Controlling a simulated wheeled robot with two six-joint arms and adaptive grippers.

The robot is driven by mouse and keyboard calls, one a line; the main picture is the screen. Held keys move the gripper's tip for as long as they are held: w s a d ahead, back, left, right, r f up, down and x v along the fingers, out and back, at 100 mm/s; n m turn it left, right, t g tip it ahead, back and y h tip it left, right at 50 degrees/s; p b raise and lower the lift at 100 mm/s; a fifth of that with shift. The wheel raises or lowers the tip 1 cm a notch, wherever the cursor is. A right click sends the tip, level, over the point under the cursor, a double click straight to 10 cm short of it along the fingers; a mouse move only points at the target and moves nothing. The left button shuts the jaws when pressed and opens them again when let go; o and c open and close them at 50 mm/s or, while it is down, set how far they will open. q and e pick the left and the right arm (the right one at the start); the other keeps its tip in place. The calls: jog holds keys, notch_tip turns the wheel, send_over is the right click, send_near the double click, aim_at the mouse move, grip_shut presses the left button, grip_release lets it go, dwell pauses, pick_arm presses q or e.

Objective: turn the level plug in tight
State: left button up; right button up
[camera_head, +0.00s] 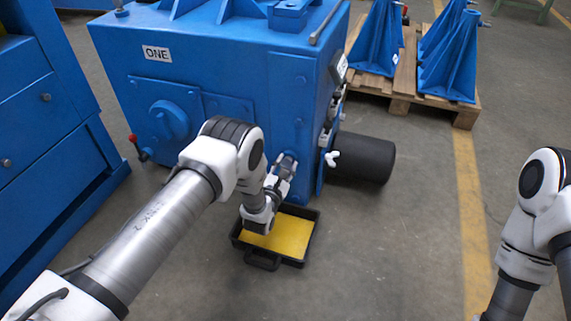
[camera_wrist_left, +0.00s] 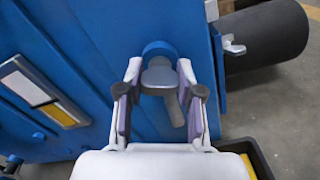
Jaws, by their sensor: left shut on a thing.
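The grey level plug (camera_wrist_left: 160,76) sits at a round blue boss (camera_wrist_left: 159,48) on the blue machine's side, in the left wrist view. A grey bar-like part runs down from it between my fingers. My left gripper (camera_wrist_left: 160,82) has a finger on each side of the plug and is shut on it. In the head view my left gripper (camera_head: 285,165) is at the lower front of the blue machine (camera_head: 225,65), and the plug is not clear there. How far the plug is threaded in cannot be told. My right gripper is out of view.
A black tray (camera_head: 313,238) with a yellow inside lies on the floor below my left gripper. A black cylinder (camera_head: 365,158) and a white wing nut (camera_head: 332,158) are just to the right. A blue cabinet (camera_head: 45,120) stands at left. The floor at right is mostly clear.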

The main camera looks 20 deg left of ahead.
pick_arm(q)
jog(key=m+p, duration=0.1)
jog(key=m, duration=0.2)
jog(key=shift+p, duration=0.3)
jog(key=m+p, duration=0.1)
jog(key=m, duration=0.3)
jog(key=shift+m, duration=0.4)
jog(key=m+p, duration=0.1)
jog(key=m, duration=0.3)
jog(key=shift+p, duration=0.3)
jog(key=m, duration=0.4)
jog(key=shift+f+p, duration=0.15)
jog(key=shift+p, duration=0.2)
jog(key=m, duration=0.3)
jog(key=shift+m, duration=0.4)
jog(key=m, duration=0.4)
jog(key=shift+f+m+p, duration=0.1)
jog(key=shift+m+p, duration=0.2)
jog(key=shift+p, duration=0.1)
jog(key=m, duration=0.3)
jog(key=shift+s+f+m, duration=0.1)
jog(key=shift+m, duration=2)
